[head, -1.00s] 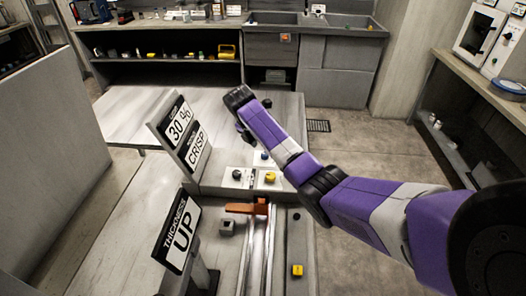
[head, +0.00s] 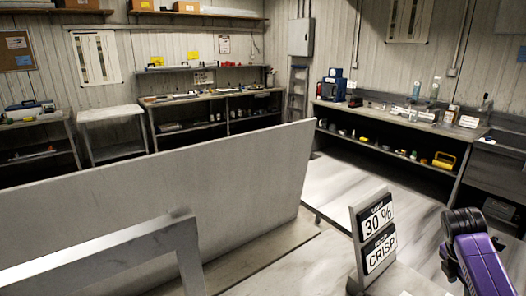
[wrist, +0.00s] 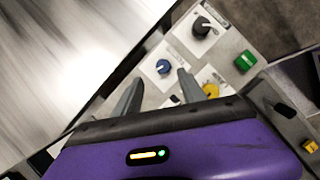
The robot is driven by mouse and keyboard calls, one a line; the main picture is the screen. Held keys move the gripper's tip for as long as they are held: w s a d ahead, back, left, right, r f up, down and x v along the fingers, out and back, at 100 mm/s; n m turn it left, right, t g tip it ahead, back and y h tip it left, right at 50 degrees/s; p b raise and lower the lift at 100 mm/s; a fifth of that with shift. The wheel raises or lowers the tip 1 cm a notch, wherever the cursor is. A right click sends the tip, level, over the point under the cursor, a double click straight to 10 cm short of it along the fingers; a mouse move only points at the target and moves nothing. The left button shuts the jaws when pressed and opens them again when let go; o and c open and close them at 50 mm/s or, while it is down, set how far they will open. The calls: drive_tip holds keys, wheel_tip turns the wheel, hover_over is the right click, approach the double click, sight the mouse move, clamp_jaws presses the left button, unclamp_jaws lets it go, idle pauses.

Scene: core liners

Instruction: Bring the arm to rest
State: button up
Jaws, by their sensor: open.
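My gripper (wrist: 158,92) shows in the wrist view with its two grey fingers apart and nothing between them. Below and beyond the fingers is a panel with a blue knob (wrist: 163,67), a black knob (wrist: 201,27), a yellow knob (wrist: 211,90) and a green button (wrist: 244,61). The fingers appear to be above the panel; the exact gap cannot be told. In the head view my purple arm (head: 478,262) reaches up at the lower right edge, and its fingertips are hidden.
A sign reading 30 % and CRISP (head: 378,238) stands just left of my arm. A long grey partition (head: 200,195) crosses the middle. A bench with bottles (head: 400,118) runs along the right back wall. A pale surface (head: 340,190) lies beyond the sign.

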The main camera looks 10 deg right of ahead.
drive_tip(key=w+r+m+t+h, duration=0.2)
drive_tip(key=w+r+m+t, duration=0.4)
drive_tip(key=w, duration=0.5)
drive_tip(key=s+a+f+m+t, duration=0.15)
drive_tip(key=a+m+t, duration=0.6)
drive_tip(key=a, duration=1.25)
drive_tip(key=s+a+m+t+y+b, duration=0.15)
drive_tip(key=s+a+m+t, duration=0.3)
drive_tip(key=s+a, duration=1.25)
drive_tip(key=s+a+n+g+y, duration=0.1)
drive_tip(key=s+a+y, duration=0.1)
drive_tip(key=s, duration=1)
drive_tip(key=s+a+n+g+y, duration=0.1)
drive_tip(key=s+a+y, duration=0.2)
drive_tip(key=s, duration=0.8)
drive_tip(key=shift+s+a+r+g, duration=0.25)
drive_tip(key=shift+s+a+g, duration=0.15)
drive_tip(key=shift+a, duration=0.45)
